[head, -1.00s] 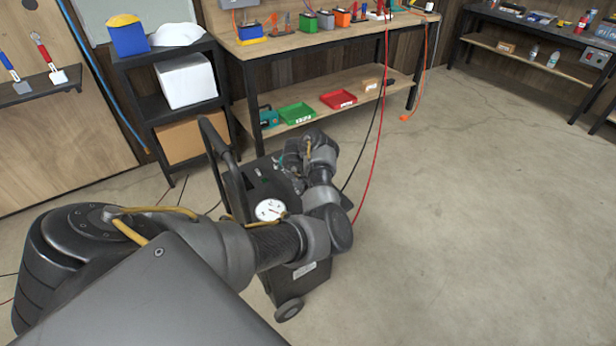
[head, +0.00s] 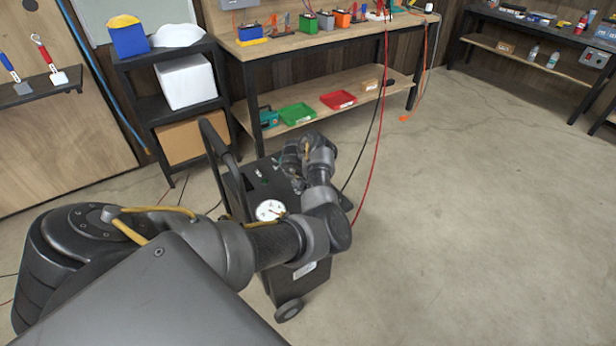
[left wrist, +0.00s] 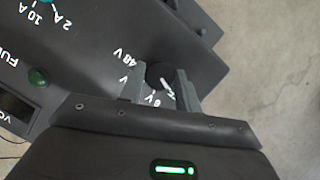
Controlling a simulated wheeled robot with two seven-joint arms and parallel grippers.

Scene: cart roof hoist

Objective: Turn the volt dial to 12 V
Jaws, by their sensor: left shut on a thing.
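The volt dial (left wrist: 156,73) is a small dark round knob on the charger cart's (head: 262,175) dark panel. In the left wrist view my left gripper (left wrist: 158,82) has its two grey fingers on either side of the knob, shut on it. A short white mark, perhaps the pointer, shows at the knob's lower right. The printed labels "48 V" and "6 V" are around the dial; other labels are partly covered by the fingers, so the exact setting is hard to read. In the head view my arm hides the dial. My right gripper is out of view.
A round white gauge (head: 270,210) and an upright handle (head: 222,170) are on the cart. A green button (left wrist: 38,76) and amp labels are also on the panel. A workbench (head: 320,48) and black shelf (head: 165,100) stand behind. Floor to the right is clear, apart from hanging cables.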

